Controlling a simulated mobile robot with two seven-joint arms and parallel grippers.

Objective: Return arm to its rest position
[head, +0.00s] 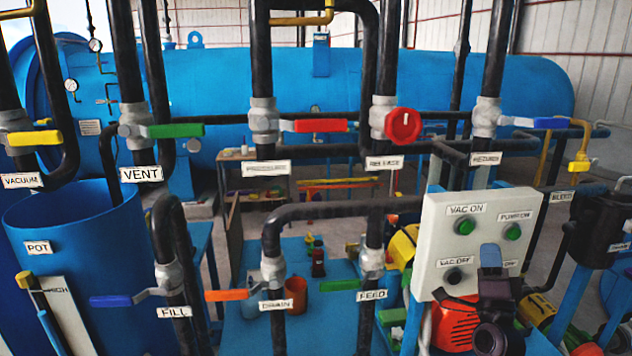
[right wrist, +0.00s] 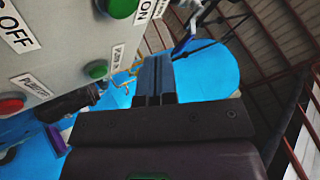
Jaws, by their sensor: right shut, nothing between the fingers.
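My right gripper (head: 490,254) is in front of the lower right part of the white control panel (head: 440,218) in the head view, pointing up. Its fingers are shut and empty; they also show in the right wrist view (right wrist: 154,78). It hides the lower right button of the panel in the head view. Whether it touches the panel I cannot tell. In the right wrist view the panel (right wrist: 62,30) is close by at the upper left, with a red button (right wrist: 11,105) and a green button (right wrist: 96,70). My left gripper is not in view.
Pipes with coloured valve levers stand around, including a red round knob (head: 403,125) and an orange lever (head: 227,295). A blue pot (head: 75,225) is at left. The large blue autoclave (head: 430,80) lies behind. A red motor (head: 455,325) is below the panel.

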